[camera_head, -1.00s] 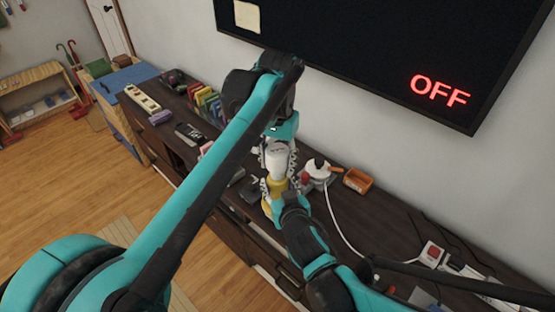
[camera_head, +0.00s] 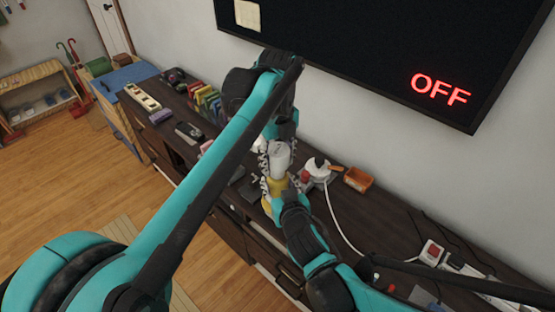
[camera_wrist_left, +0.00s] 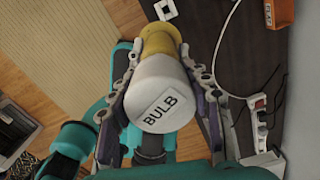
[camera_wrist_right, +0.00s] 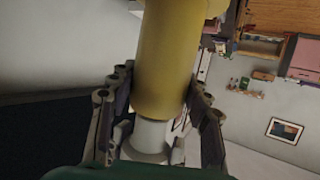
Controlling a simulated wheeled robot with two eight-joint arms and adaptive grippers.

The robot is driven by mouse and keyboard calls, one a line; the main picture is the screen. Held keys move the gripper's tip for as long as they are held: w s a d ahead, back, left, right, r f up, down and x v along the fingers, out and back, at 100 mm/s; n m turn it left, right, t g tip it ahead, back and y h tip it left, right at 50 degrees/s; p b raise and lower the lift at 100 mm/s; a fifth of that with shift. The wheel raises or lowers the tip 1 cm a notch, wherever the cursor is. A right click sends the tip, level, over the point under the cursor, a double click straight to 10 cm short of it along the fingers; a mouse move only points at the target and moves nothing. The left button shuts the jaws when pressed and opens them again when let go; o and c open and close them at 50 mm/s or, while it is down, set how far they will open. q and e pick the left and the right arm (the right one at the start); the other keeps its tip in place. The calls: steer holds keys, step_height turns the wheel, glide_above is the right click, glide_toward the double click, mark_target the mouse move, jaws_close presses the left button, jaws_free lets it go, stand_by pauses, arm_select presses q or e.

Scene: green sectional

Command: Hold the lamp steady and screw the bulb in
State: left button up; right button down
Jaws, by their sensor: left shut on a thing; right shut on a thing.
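The white bulb (camera_head: 279,155), with BULB printed on its end, sits in line with the yellow lamp body (camera_head: 277,186) above the dark cabinet. In the left wrist view my left gripper (camera_wrist_left: 160,62) is shut with a finger on each side of the bulb (camera_wrist_left: 160,95); the yellow part (camera_wrist_left: 160,40) lies just beyond it. The joint between them is hidden. In the right wrist view my right gripper (camera_wrist_right: 158,88) is shut around the yellow lamp body (camera_wrist_right: 168,60). A white part shows below the yellow; I cannot tell which piece it is.
A white round device (camera_head: 316,167) and an orange tray (camera_head: 358,179) stand close right of the lamp. A white cord (camera_head: 335,220) runs along the cabinet top. Colourful upright items (camera_head: 207,101) stand to the left. The wall screen (camera_head: 440,90) reads OFF.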

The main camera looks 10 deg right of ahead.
mark_target(278, 149)
arm_select(q)
steer(key=m, duration=0.4)
steer(key=shift+m, duration=0.3)
steer(key=m, duration=0.3)
steer(key=shift+w, duration=0.1)
steer(key=o, duration=1.1)
steer(key=shift+r, duration=2.25)
